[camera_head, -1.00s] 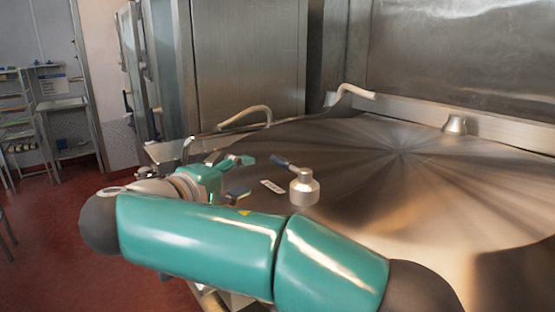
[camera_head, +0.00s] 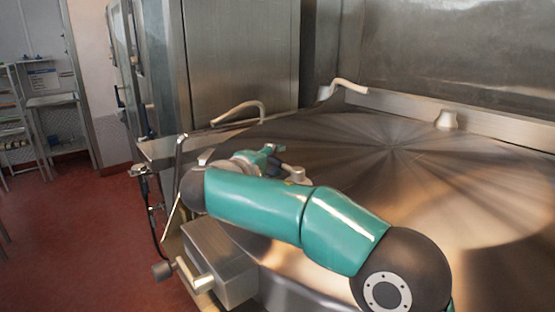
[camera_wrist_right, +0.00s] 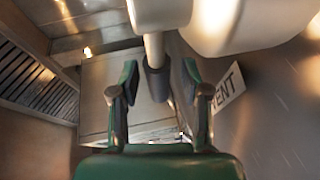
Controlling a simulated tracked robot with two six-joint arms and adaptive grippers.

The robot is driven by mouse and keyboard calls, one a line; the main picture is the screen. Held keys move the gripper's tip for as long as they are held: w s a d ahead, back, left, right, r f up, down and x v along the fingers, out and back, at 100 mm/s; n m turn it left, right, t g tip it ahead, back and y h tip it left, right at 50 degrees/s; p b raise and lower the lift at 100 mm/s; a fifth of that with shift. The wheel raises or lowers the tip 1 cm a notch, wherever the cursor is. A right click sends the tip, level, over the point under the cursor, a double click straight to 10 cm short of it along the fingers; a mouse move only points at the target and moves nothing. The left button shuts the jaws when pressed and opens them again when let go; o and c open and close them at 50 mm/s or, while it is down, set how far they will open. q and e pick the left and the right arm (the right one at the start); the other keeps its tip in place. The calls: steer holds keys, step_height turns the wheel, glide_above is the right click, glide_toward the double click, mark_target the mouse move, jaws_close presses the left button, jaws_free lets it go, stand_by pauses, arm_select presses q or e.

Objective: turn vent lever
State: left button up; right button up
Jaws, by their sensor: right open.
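The vent lever (camera_wrist_right: 157,80) is a thin metal stem with a dark grip, in the right wrist view. It comes from a pale metal vent body (camera_wrist_right: 240,22) at the top. My right gripper (camera_wrist_right: 158,98) is open, with one green and dark finger on each side of the lever's grip and gaps between. In the head view my right gripper (camera_head: 272,156) is beside the vent body (camera_head: 297,174), which is mostly hidden behind my arm. A white label (camera_wrist_right: 226,88) ending in "ENT" lies beside the right finger. My left gripper is not in view.
The wide round kettle lid (camera_head: 400,160) fills the right side. A curved pale handle (camera_head: 238,112) and a small metal knob (camera_head: 447,119) stand at its back edge. A metal box with a crank (camera_head: 222,265) is below my arm. Red floor is open at the left.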

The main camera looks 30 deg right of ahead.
jaws_close()
